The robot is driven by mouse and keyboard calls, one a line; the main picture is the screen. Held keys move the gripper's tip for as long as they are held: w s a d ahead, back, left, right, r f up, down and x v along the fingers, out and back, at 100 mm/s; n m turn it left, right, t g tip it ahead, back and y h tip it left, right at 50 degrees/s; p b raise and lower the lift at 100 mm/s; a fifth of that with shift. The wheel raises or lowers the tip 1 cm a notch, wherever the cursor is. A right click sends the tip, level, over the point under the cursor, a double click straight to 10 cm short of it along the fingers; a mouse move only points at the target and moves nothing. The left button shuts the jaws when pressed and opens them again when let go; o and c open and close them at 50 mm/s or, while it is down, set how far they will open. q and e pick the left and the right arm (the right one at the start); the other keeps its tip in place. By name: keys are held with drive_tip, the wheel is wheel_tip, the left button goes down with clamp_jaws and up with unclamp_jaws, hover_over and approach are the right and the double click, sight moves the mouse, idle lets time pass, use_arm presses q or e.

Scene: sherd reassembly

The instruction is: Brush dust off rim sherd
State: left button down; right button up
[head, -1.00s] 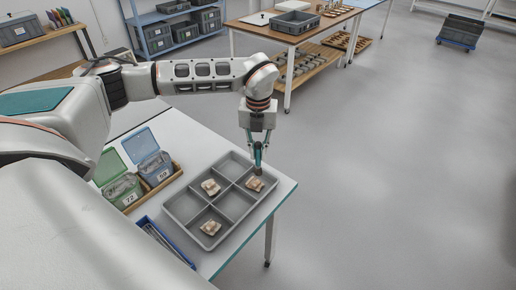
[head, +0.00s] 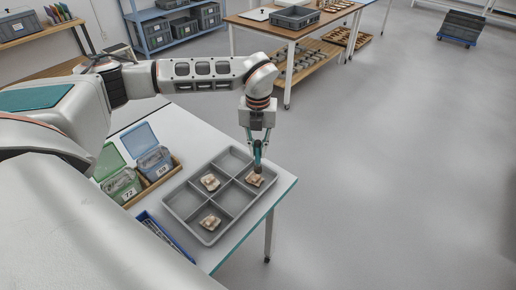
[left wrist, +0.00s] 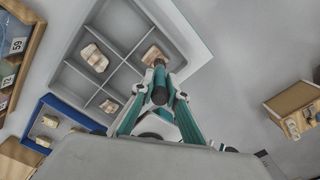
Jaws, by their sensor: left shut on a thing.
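A grey divided tray (head: 191,227) lies on the white table and holds three pale brown sherds, each in its own compartment. My left gripper (head: 258,149) is shut on a slim brush (head: 257,166) pointing down. Its tip is at the sherd in the right compartment (head: 255,181); I cannot tell whether it touches. In the left wrist view, the gripper (left wrist: 160,92) and dark brush end (left wrist: 160,78) partly cover that sherd (left wrist: 153,54). The other sherds, left (head: 210,182) and front (head: 210,222), lie clear of the gripper. My right gripper is not in view.
Left of the tray stand a green bin (head: 121,188) and a blue bin (head: 155,163) in a wooden holder. A blue tray (head: 160,235) with small items lies at the front left. The table's right edge (head: 286,192) is close to the tray; open floor lies beyond.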

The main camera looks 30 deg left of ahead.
use_arm(q)
drive_tip(key=shift+f, duration=0.45)
drive_tip(key=shift+f+b, duration=0.5)
drive_tip(key=shift+f, duration=0.1)
